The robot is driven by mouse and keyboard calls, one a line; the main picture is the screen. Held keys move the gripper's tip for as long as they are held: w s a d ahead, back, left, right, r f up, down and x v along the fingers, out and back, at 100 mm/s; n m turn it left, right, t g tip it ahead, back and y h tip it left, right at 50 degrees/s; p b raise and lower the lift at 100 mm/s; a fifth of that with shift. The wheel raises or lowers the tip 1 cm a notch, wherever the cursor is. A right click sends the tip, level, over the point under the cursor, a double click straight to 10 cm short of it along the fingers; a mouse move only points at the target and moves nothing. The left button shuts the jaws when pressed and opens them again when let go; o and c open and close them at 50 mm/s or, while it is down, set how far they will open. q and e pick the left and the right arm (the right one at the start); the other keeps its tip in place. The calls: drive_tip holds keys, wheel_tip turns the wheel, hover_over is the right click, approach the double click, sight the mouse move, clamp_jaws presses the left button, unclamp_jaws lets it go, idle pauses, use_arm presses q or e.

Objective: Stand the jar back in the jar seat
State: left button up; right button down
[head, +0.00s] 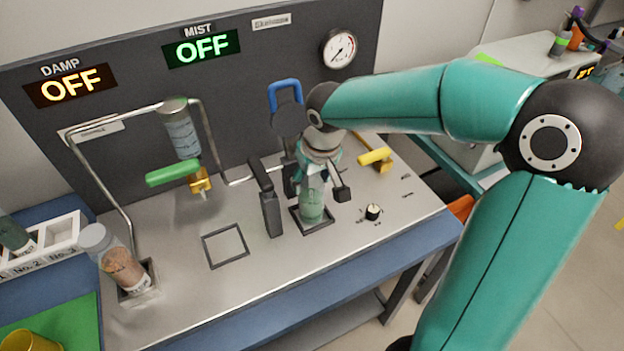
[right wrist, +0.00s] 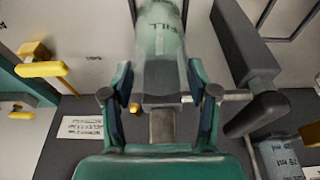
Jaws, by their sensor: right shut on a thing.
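A clear greenish jar (head: 312,208) stands roughly upright at a dark square frame (head: 300,229) on the steel bench top. My right gripper (head: 315,172) comes down over the jar from above and is shut on it. In the right wrist view the jar (right wrist: 160,45) sits between both fingers of the right gripper (right wrist: 159,75), with upside-down lettering on its side. The jar's base lies within the frame's outline in the head view; I cannot tell whether it touches the bottom. My left gripper is not in view.
An empty square outline (head: 207,251) lies further left. A yellow-handled valve (head: 376,157) is behind right.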

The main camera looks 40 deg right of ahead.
drive_tip(key=shift+f, duration=0.25)
drive_tip(key=shift+f, duration=0.15)
drive_tip(key=shift+c, duration=1.5)
unclamp_jaws()
drive_tip(key=v, duration=1.2)
drive_tip(key=shift+s, duration=0.15)
